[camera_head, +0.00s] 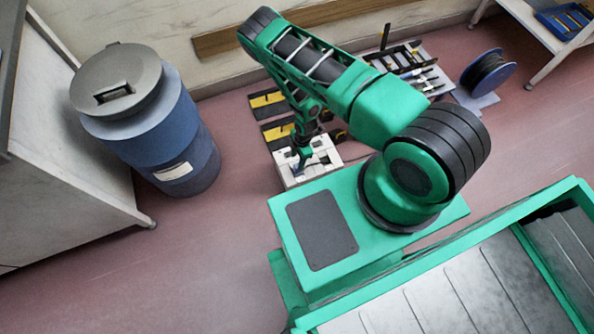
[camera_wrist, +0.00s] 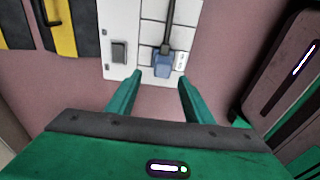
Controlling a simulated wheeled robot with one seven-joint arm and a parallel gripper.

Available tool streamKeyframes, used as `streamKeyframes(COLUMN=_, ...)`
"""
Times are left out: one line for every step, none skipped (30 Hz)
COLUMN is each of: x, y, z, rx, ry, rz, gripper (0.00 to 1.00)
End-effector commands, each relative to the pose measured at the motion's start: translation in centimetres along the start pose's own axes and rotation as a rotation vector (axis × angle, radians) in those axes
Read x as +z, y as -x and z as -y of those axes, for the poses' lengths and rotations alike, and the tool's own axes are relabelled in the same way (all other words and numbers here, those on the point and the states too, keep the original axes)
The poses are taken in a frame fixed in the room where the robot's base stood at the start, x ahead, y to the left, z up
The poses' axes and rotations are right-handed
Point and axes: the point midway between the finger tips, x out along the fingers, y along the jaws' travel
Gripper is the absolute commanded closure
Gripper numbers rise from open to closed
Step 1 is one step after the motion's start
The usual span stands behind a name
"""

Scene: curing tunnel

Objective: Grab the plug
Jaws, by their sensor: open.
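The plug (camera_wrist: 162,63) is a blue block with a dark cable (camera_wrist: 170,22) running up from it, in the wrist view. It sits at the lower edge of a white panel (camera_wrist: 118,24) marked with dark lines. My gripper (camera_wrist: 158,84) has its two green fingers apart. The plug lies just beyond the fingertips, between their lines, and nothing is held. In the head view my gripper (camera_head: 300,163) hangs low over the white unit (camera_head: 319,160), and the small plug there is hard to make out.
A dark switch (camera_wrist: 119,51) is on the panel left of the plug. Black and yellow pieces (camera_head: 268,100) lie behind the white unit. A blue barrel (camera_head: 178,140) stands at left. A cable reel (camera_head: 488,72) and a tool tray (camera_head: 415,68) are at the back right. Pink floor is open in front.

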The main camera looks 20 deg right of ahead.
Motion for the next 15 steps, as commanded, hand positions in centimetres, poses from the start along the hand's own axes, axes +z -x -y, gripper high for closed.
streamKeyframes(x=0.0, y=-0.7, z=0.0, rx=0.000, ry=0.001, rz=0.000, gripper=0.53)
streamKeyframes(x=0.0, y=-1.0, z=0.0, rx=0.000, ry=0.001, rz=0.000, gripper=0.53)
streamKeyframes(x=0.0, y=-1.4, z=0.0, rx=0.000, ry=0.001, rz=0.000, gripper=0.53)
streamKeyframes(x=0.0, y=-1.6, z=0.0, rx=0.000, ry=0.001, rz=0.000, gripper=0.53)
streamKeyframes(x=0.0, y=-1.8, z=0.0, rx=0.000, ry=0.000, rz=0.000, gripper=0.53)
streamKeyframes(x=0.0, y=-1.9, z=0.0, rx=0.000, ry=0.000, rz=0.000, gripper=0.53)
streamKeyframes(x=0.0, y=-2.0, z=0.0, rx=0.000, ry=0.000, rz=0.000, gripper=0.53)
streamKeyframes(x=0.0, y=-2.2, z=0.0, rx=0.000, ry=0.000, rz=0.000, gripper=0.53)
streamKeyframes(x=0.1, y=-2.5, z=0.1, rx=0.000, ry=0.000, rz=0.000, gripper=0.53)
streamKeyframes(x=0.1, y=-2.8, z=0.1, rx=-0.001, ry=-0.001, rz=0.000, gripper=0.53)
streamKeyframes(x=0.2, y=-3.1, z=0.2, rx=-0.001, ry=-0.001, rz=0.000, gripper=0.53)
streamKeyframes(x=0.2, y=-3.6, z=0.3, rx=-0.001, ry=-0.001, rz=0.000, gripper=0.53)
streamKeyframes(x=0.3, y=-4.0, z=0.4, rx=-0.001, ry=0.000, rz=0.000, gripper=0.53)
streamKeyframes(x=0.4, y=-4.5, z=0.5, rx=-0.002, ry=0.000, rz=0.000, gripper=0.53)
streamKeyframes(x=0.4, y=-5.0, z=0.5, rx=-0.001, ry=0.000, rz=0.000, gripper=0.53)
